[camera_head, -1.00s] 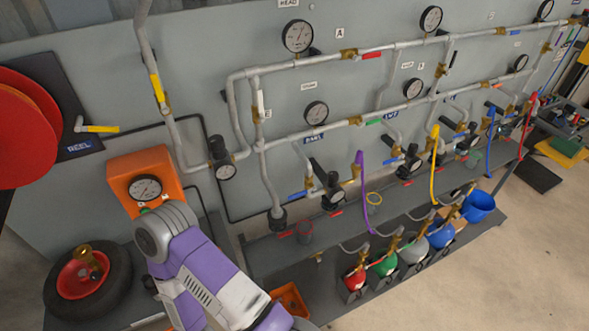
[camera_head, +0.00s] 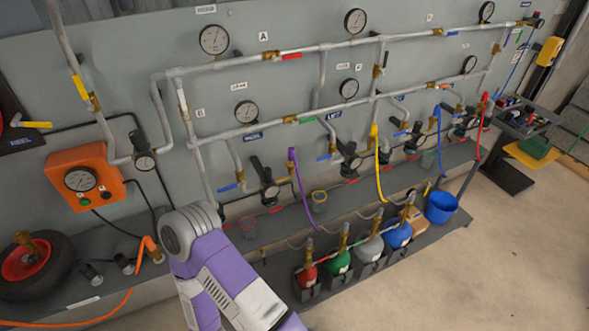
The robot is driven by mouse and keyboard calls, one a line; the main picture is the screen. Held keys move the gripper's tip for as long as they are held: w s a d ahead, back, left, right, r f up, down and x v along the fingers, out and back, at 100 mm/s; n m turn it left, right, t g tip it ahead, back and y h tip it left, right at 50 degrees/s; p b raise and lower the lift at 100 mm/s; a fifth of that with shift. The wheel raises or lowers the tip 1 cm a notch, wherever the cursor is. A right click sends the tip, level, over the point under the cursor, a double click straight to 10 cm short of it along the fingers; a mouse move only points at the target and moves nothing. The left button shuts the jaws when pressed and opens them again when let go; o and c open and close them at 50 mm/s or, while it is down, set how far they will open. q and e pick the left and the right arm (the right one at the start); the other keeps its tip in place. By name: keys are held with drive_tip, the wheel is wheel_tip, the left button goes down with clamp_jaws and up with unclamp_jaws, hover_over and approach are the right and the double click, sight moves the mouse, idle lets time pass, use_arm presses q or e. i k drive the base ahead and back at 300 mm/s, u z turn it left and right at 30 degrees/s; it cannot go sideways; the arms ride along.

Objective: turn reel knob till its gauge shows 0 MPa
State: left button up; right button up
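A black knob (camera_head: 138,140) sits on a regulator at the left end of the pipework, under the yellow-handled pipe. I take it as the reel knob, since a dark hose runs from it toward the REEL plate (camera_head: 22,142). Its small round gauge (camera_head: 145,162) faces out just below the knob; the reading is too small to tell. One of my purple and white arms shows its bent joint below and right of the regulator, apart from it. Neither gripper is in view, and nothing in view touches the knob.
An orange box (camera_head: 85,177) with a larger gauge is left of the regulator. A wheel (camera_head: 32,263) lies on the lower left shelf. More knobs and gauges line the wall rightward. Small tanks (camera_head: 338,258) and a blue bucket (camera_head: 441,207) stand lower right.

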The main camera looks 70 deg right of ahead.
sight(266, 171)
drive_tip(key=z, duration=1.15)
drive_tip(key=i, duration=0.2)
